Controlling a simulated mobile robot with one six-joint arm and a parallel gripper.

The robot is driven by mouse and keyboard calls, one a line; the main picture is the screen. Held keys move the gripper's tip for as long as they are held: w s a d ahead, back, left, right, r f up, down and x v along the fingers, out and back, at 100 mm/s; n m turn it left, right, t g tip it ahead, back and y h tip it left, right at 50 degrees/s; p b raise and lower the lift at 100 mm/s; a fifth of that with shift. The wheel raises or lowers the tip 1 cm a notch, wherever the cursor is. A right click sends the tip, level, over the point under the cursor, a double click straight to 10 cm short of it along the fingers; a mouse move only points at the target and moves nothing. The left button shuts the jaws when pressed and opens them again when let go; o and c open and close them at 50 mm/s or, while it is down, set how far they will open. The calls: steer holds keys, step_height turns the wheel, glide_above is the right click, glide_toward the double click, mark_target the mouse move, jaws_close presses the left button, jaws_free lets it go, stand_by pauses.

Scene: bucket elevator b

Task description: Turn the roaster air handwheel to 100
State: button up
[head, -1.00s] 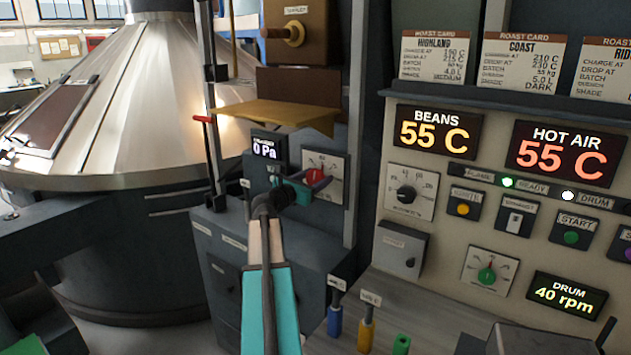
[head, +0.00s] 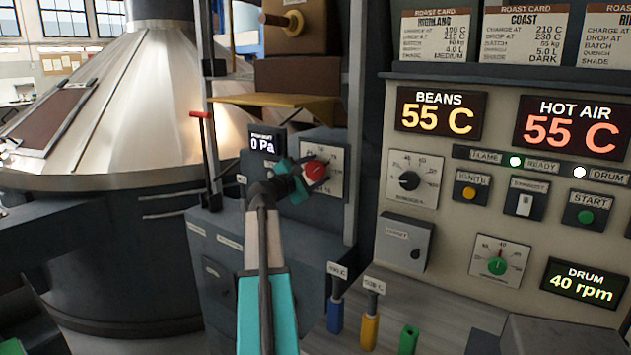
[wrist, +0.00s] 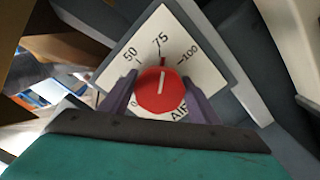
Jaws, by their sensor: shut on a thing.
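The roaster air handwheel is a red round knob (head: 315,170) on a white dial plate (head: 337,158) on the dark cabinet. In the wrist view the red knob (wrist: 162,92) sits between the two purple fingers of my gripper (wrist: 161,108), which is shut on it. The dial plate (wrist: 190,60) there reads 0, 50, 75 and 100, with AIR below. The knob's white line points close to the 75 mark. In the head view my gripper (head: 303,175) reaches the knob from the left, and the fingers are partly hidden.
A dark display reading 0 Pa (head: 264,142) is left of the dial. A tan ledge (head: 275,104) juts out above it. A rod with a red handle (head: 199,115) stands to the left. The control panel (head: 450,180) rises to the right.

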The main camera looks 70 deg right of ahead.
steer(key=m+b, duration=0.4)
steer(key=shift+s+f+b, duration=0.1)
steer(key=shift+f+b, duration=0.2)
steer(key=shift+f, duration=0.05)
steer(key=m+b, duration=0.3)
steer(key=shift+r, duration=0.1)
steer(key=shift+m, duration=0.3)
steer(key=o, duration=1)
steer(key=shift+a, duration=0.15)
steer(key=shift+v, duration=6.85)
